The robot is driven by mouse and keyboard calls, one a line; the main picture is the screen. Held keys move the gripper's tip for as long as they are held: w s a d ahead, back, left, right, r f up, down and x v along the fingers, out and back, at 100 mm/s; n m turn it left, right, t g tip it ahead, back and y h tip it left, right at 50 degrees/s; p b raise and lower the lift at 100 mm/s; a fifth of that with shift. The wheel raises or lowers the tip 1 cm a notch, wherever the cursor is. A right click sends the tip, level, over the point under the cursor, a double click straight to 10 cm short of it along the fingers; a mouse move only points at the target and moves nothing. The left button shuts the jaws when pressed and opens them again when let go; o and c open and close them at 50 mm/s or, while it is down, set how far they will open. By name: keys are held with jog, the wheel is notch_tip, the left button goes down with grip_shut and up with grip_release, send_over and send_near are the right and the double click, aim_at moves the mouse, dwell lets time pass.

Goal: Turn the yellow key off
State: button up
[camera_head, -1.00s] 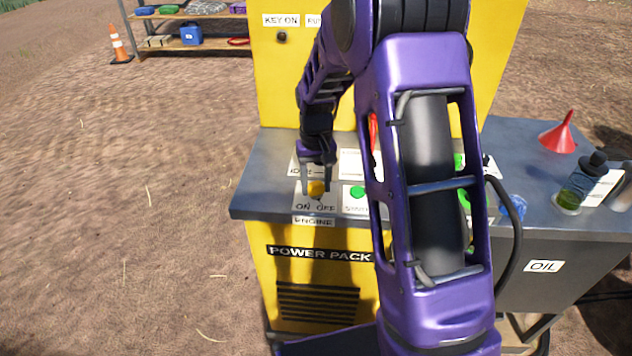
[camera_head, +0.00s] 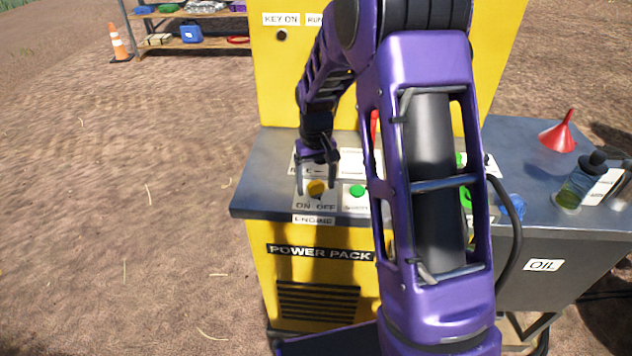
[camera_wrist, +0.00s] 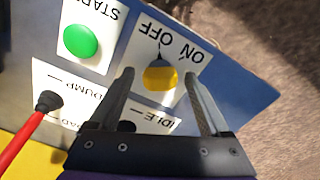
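The yellow key (camera_head: 316,188) is a round knob on a white plate marked ON and OFF, above the ENGINE label on the power pack's grey top. In the wrist view the yellow key (camera_wrist: 160,77) sits between my two fingers, with the lettering upside down. A small dark pointer shows at its edge by the OFF lettering. My gripper (camera_head: 317,178) is over the plate; its fingers also show in the wrist view (camera_wrist: 159,72). The fingers are apart on either side of the key, with visible gaps. I cannot tell how high the tips are above the plate.
A green start button (camera_wrist: 80,42) is beside the key plate. A red-handled lever (camera_wrist: 30,135) with a black base stands near the dump label. The yellow panel (camera_head: 285,85) with a dark KEY ON lamp rises behind. A red funnel (camera_head: 560,135) and bottle (camera_head: 580,185) are right.

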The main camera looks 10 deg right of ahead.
aim_at(316, 182)
notch_tip(316, 182, up, 17)
jog(key=p, duration=0.2)
jog(key=shift+r, duration=0.2)
dwell(0.5)
